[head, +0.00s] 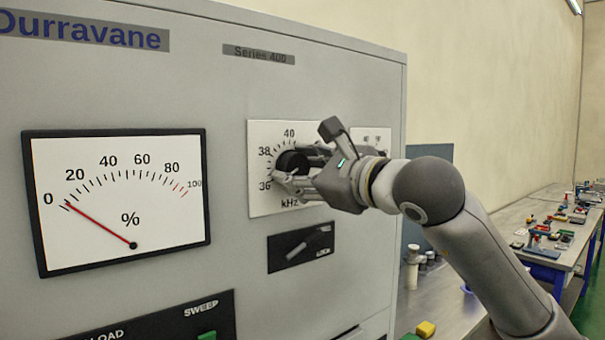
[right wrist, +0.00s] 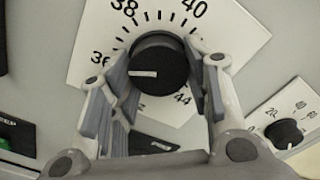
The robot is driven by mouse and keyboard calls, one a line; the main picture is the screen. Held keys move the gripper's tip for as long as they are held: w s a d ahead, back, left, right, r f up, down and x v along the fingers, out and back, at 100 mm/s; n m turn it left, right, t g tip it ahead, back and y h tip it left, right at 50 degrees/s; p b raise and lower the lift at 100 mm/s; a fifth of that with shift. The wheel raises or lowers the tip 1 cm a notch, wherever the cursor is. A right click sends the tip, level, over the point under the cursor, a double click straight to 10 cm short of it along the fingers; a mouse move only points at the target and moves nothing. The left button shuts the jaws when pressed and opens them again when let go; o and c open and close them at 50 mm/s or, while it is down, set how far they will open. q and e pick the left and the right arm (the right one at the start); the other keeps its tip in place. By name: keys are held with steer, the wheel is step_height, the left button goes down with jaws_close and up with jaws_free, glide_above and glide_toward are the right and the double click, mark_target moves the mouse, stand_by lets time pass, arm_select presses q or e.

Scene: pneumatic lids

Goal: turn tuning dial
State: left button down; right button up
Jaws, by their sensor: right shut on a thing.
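The tuning dial is a black round knob (head: 291,160) on a white kHz scale plate (head: 262,198) on the grey cabinet front. In the right wrist view the knob (right wrist: 160,62) has a white pointer line aimed left, on the 36 side of the scale; a finger hides the marks there. My right gripper (head: 285,172) is shut on the knob, with one finger on each side of it, as the right wrist view (right wrist: 158,85) also shows. A percent meter (head: 118,205) has its red needle close to 0. My left gripper is not in view.
Below the scale plate is a black lever switch panel (head: 301,246). A smaller dial (right wrist: 283,134) sits to the right of the plate. A SWEEP panel (head: 150,325) is at lower left. A cluttered bench (head: 500,240) stands at right.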

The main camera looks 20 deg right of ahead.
steer(key=m+b, duration=0.1)
steer(key=b, duration=0.1)
steer(key=m+b, duration=0.1)
steer(key=m, duration=0.1)
steer(key=m+b, duration=0.1)
steer(key=b, duration=0.1)
steer(key=shift+a+f+m+b, duration=0.1)
steer(key=shift+f+m+b, duration=0.15)
steer(key=shift+m+b, duration=0.8)
steer(key=shift+m, duration=0.05)
steer(key=m+b, duration=0.2)
steer(key=m, duration=0.1)
steer(key=shift+s+r+m+b, duration=0.1)
steer(key=shift+m+b, duration=0.2)
steer(key=shift+b, duration=0.05)
steer(key=shift+r+m+b, duration=0.15)
steer(key=shift+m+b, duration=0.8)
steer(key=shift+m, duration=0.85)
steer(key=shift+r, duration=0.1)
steer(key=o, duration=1)
steer(key=shift+a, duration=0.1)
steer(key=shift+s, duration=0.1)
